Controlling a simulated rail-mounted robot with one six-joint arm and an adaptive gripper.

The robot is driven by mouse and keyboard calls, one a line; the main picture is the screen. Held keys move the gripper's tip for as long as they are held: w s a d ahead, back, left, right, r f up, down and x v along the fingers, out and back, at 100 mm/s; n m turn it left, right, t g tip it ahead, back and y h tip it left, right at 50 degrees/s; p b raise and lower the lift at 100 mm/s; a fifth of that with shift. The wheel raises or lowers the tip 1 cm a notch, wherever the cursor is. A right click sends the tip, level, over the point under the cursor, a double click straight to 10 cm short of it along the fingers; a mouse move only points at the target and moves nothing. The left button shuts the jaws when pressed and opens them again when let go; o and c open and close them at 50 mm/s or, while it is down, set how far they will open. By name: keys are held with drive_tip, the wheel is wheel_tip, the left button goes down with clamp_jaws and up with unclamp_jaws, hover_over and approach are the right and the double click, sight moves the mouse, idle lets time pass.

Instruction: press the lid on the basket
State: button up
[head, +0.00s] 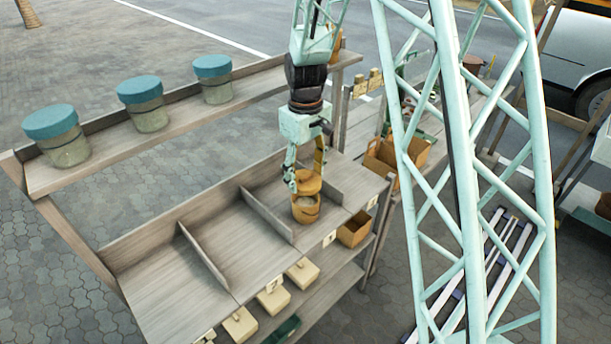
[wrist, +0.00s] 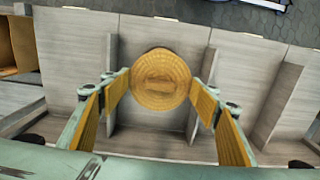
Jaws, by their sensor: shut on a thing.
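The round woven lid (head: 308,180) is held between the fingers of my gripper (head: 305,176), just above the basket. In the wrist view the lid (wrist: 160,80) fills the space between the two yellow-padded fingers of my gripper (wrist: 162,88). The small tan basket (head: 306,213) stands upright in a shelf compartment below the lid. Part of its pale inside shows at the front between rim and lid. I cannot tell whether the lid touches the basket's rear rim. In the wrist view the lid hides the basket.
Wooden dividers (head: 267,216) stand on both sides of the basket's compartment. The compartments to the left are empty. Jars with teal lids (head: 148,108) stand on the upper rear shelf. Boxes (head: 303,271) and a small brown bin (head: 354,230) sit on the lower shelf.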

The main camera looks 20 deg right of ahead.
drive_tip(key=shift+f, duration=0.15)
drive_tip(key=shift+f+b, duration=0.95)
drive_tip(key=shift+f, duration=1.05)
drive_tip(key=shift+f+b, duration=0.5)
drive_tip(key=shift+f, duration=0.15)
drive_tip(key=shift+f+b, duration=0.55)
drive_tip(key=shift+b, duration=0.3)
idle(1.9)
idle(0.4)
drive_tip(key=o, duration=1.3)
drive_tip(key=shift+c, duration=0.2)
drive_tip(key=shift+r, duration=0.2)
drive_tip(key=shift+r+p, duration=1.35)
drive_tip(key=shift+r, duration=1.45)
